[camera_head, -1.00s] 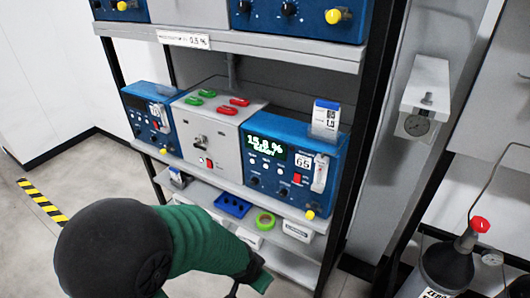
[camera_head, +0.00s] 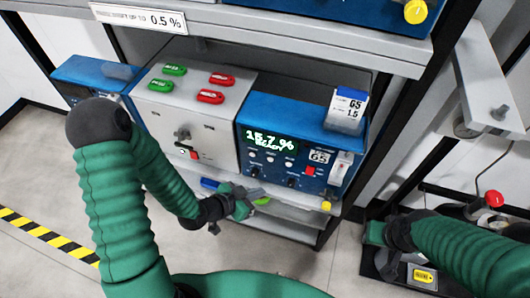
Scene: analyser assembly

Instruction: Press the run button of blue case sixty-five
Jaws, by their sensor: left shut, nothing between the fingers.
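The blue case labelled 65 (camera_head: 338,140) stands on the middle shelf. Its green display (camera_head: 270,140) reads about 15.7 %, with a blurred second line. Small pale round buttons (camera_head: 271,158) sit below the display, with dark knobs (camera_head: 291,182) lower down and a red switch (camera_head: 310,171) at the right. The button lettering is too small to read. My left gripper (camera_head: 256,196) is shut and empty, in front of the case's lower left, apparently apart from the buttons. My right gripper (camera_head: 388,264) is low at the right, its fingers unclear.
A grey box (camera_head: 190,110) with green and red handles stands left of the case. Another blue case (camera_head: 95,72) is partly behind my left arm. A card holder (camera_head: 346,108) stands on case 65. The shelf edge and right post (camera_head: 405,105) bound the space.

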